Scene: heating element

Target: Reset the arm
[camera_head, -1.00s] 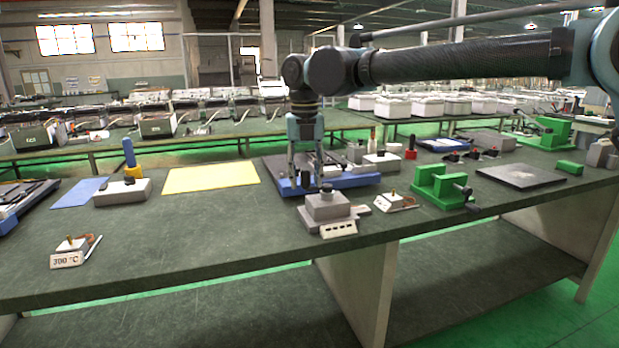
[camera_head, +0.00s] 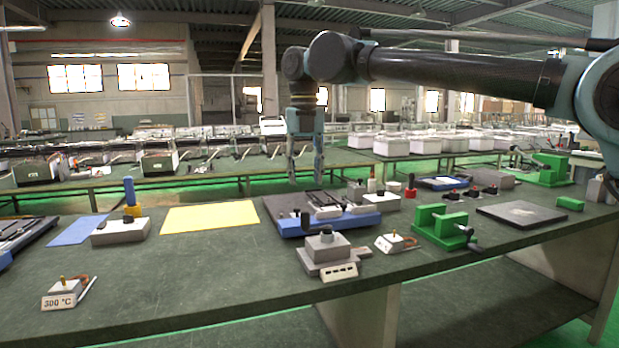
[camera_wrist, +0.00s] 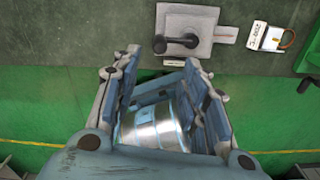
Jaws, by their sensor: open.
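My gripper (camera_head: 305,177) hangs fingers down in the head view, raised above the bench, with a gap between its two fingers. It is open. In the wrist view the fingers (camera_wrist: 166,75) are spread apart; a silver cylindrical shape shows between them, and I cannot tell what it is. A grey block with a black knob (camera_head: 326,246) stands near the bench's front edge, below the gripper in the picture; it also shows beyond the fingers in the wrist view (camera_wrist: 206,20). The blue-based device (camera_head: 352,222) lies behind that block. The gripper touches nothing that I can see.
On the bench (camera_head: 200,270) stand a small 300 °C sensor block (camera_head: 62,294), a grey box (camera_head: 120,231), a yellow sheet (camera_head: 210,216), a small white block (camera_head: 395,243), a green vise (camera_head: 440,227) and a dark plate (camera_head: 522,214).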

